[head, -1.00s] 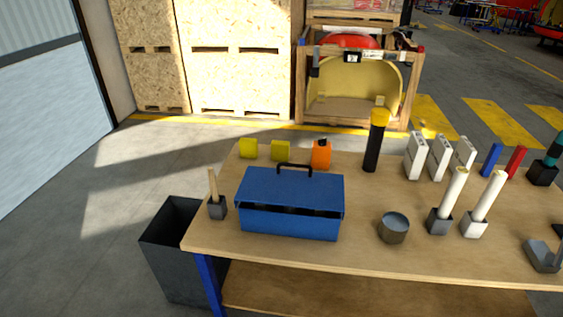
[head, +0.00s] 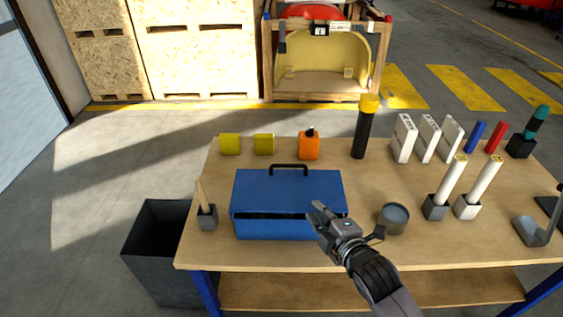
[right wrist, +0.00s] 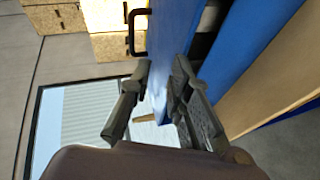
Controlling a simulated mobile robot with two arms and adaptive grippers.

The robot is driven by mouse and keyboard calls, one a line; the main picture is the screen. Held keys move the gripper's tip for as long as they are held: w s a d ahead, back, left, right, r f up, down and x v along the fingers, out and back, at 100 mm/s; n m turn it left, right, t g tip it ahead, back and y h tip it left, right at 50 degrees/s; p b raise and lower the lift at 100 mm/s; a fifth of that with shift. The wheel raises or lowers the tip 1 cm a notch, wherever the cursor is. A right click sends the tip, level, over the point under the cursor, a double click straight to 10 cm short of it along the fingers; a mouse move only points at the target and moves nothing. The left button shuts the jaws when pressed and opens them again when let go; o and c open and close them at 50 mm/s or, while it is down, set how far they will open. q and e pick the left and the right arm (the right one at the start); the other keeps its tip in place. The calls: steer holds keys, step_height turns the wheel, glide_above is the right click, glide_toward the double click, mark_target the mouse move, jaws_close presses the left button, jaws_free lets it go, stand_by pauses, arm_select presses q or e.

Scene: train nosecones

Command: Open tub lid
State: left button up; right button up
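A blue box (head: 285,228) with a blue lid (head: 265,193) and a black handle (head: 289,168) stands on the workbench in the head view. A dark gap runs along its front under the lid. My right gripper (head: 318,212) is at the right part of the box's front, by the lid's front edge. In the right wrist view its fingers (right wrist: 160,72) are apart, with the lid (right wrist: 175,28) showing between them; I cannot tell if they touch it. The handle also shows there (right wrist: 137,32). My left gripper is not in view.
On the workbench (head: 330,255), a round grey tin (head: 393,217) stands close right of my gripper. A brush holder (head: 207,217) is left of the box. Yellow blocks (head: 264,144), an orange bottle (head: 309,146) and a black cylinder (head: 361,135) stand behind it.

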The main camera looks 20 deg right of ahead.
mark_target(288, 166)
arm_select(q)
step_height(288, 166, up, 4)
steer(key=p, duration=0.3)
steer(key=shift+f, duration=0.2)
arm_select(e)
steer(key=shift+n+t, duration=0.5)
steer(key=shift+n, duration=0.4)
steer(key=r+x, duration=0.1)
steer(key=x, duration=0.5)
steer(key=r+x, duration=0.1)
steer(key=x, duration=0.5)
steer(key=r+x, duration=0.1)
steer(key=x, duration=0.5)
steer(key=shift+w+a+r, duration=0.3)
steer(key=shift+w, duration=0.15)
steer(key=shift+c, duration=0.5)
jaws_close()
